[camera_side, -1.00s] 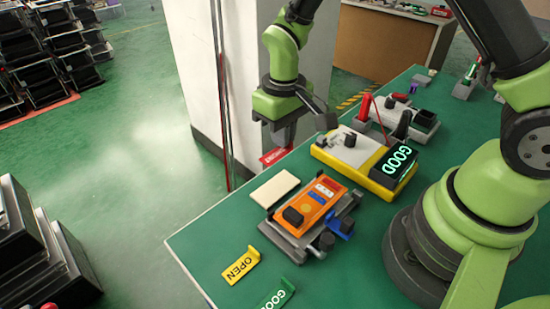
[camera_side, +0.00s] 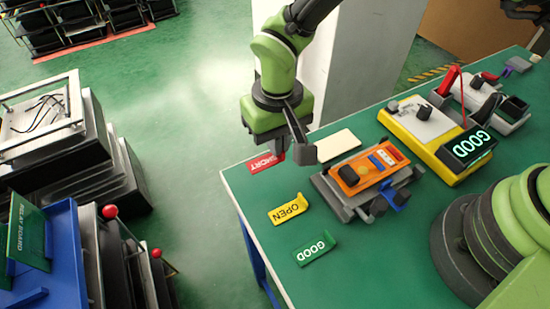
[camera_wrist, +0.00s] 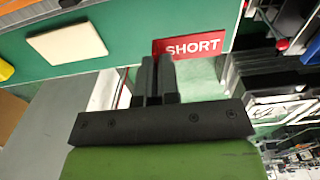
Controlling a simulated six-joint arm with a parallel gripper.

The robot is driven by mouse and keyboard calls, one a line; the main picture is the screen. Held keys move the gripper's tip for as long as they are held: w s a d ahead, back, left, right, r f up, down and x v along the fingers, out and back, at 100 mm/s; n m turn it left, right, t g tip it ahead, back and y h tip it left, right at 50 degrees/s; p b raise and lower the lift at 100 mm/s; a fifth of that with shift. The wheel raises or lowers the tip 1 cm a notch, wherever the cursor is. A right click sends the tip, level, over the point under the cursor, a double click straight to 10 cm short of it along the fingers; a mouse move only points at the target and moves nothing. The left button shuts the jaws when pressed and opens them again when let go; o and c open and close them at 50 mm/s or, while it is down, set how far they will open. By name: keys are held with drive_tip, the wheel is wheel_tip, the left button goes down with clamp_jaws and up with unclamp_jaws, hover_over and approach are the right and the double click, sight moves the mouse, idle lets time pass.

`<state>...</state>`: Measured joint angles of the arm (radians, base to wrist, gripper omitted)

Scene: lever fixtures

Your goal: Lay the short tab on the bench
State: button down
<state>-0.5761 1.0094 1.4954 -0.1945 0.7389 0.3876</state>
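The short tab is a small red plate with white lettering "SHORT" (camera_side: 262,162), at the bench's far left corner in the side view. In the wrist view the tab (camera_wrist: 190,46) reaches right from the fingertips, its lettering facing the camera. My gripper (camera_wrist: 157,70) has its two dark fingers close together at the tab's left end, with its raised end apparently between them. In the side view my gripper (camera_side: 277,150) points down at the tab's right end. The tab looks low over the green bench (camera_side: 240,185); I cannot tell whether it touches.
A yellow OPEN tab (camera_side: 289,208) and green GOOD tab (camera_side: 315,248) lie nearer along the left edge. A cream plate (camera_side: 338,145) lies right of my gripper. An orange device in a grey fixture (camera_side: 362,172) and a yellow tester (camera_side: 430,135) stand farther right.

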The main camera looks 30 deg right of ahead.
sight(277, 168)
drive_tip(key=shift+f, duration=2.4)
drive_tip(key=shift+f, duration=0.15)
drive_tip(key=c, duration=1.4)
unclamp_jaws()
drive_tip(key=shift+o, duration=0.2)
wheel_tip(277, 168, up, 12)
drive_tip(key=shift+r, duration=0.25)
